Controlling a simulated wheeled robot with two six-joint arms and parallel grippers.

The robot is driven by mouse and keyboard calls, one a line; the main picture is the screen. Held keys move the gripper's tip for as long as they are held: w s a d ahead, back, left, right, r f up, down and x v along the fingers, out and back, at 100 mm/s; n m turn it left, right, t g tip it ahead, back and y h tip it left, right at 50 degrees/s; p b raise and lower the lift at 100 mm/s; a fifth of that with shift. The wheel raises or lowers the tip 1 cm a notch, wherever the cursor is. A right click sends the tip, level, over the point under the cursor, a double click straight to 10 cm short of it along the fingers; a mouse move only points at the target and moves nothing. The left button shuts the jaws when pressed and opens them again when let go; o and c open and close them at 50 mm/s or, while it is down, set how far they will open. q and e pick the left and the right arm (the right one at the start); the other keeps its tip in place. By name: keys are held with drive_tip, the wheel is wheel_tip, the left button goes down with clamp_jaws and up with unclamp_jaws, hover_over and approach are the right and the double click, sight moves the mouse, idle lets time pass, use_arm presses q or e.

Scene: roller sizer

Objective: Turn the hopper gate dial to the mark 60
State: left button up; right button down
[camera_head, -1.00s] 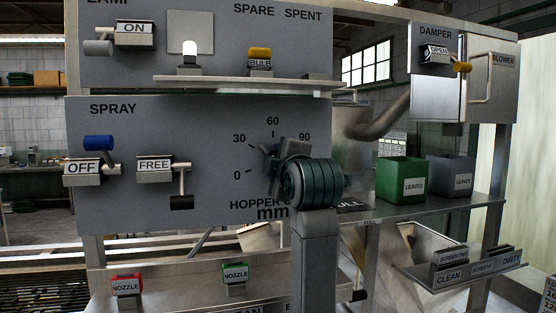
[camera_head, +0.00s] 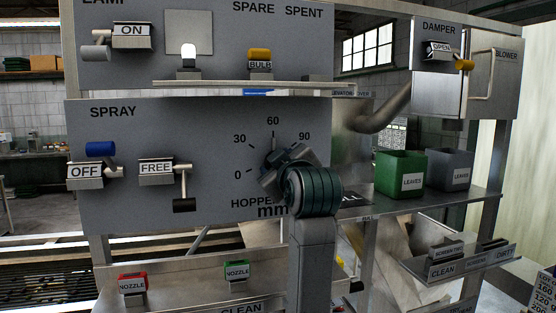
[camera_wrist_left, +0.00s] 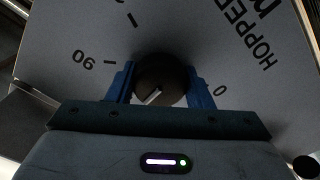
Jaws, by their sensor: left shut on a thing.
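The dark round hopper gate dial (camera_wrist_left: 160,78) is on the grey panel, in the left wrist view. My left gripper (camera_wrist_left: 163,85) is shut on it, with one blue finger on each side. A pale pointer line on the dial slants down and left in that view, between the 90 and 0 marks. My right gripper is not in view.
To the left are the spray lever (camera_head: 101,149) and the FREE lever (camera_head: 184,204). A shelf (camera_head: 230,88) with bulbs juts out above. Green (camera_head: 400,177) and grey (camera_head: 449,170) bins stand to the right. Nozzle blocks (camera_head: 236,270) sit below.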

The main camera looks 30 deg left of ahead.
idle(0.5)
use_arm(q)
drive_tip(key=o, duration=1)
drive_tip(key=shift+b+v, duration=5.4)
drive_tip(key=shift+b, duration=1.2)
